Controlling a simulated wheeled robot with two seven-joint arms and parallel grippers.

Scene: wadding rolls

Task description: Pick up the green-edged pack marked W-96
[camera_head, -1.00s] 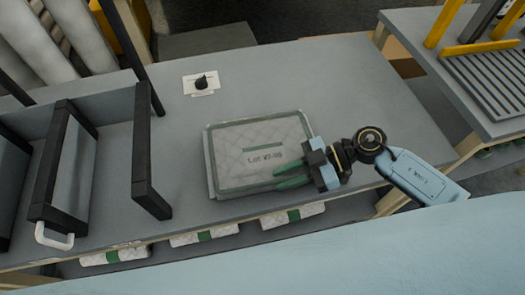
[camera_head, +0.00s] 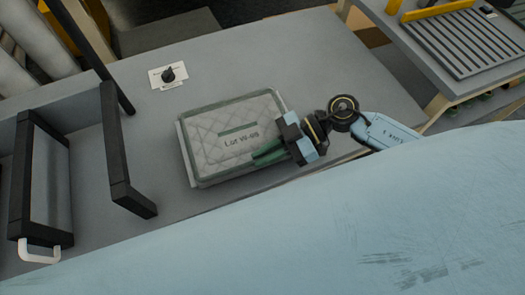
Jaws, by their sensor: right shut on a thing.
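The pack (camera_head: 228,125) is a pale quilted block with a thin green-grey edge and the print "Lot W-96". It lies flat or nearly flat at the middle of the grey table (camera_head: 290,55); I cannot tell whether it is lifted. My right gripper (camera_head: 270,152) comes in from the right and is shut on the pack's right side, its green fingers at the near right part. My left gripper is not in view.
A black knob on a white plate (camera_head: 160,76) sits on the table behind the pack. Black frames (camera_head: 130,195) stand at the left, one with a white handle (camera_head: 40,252). A slatted side table (camera_head: 465,50) is at the upper right. The table's back right is clear.

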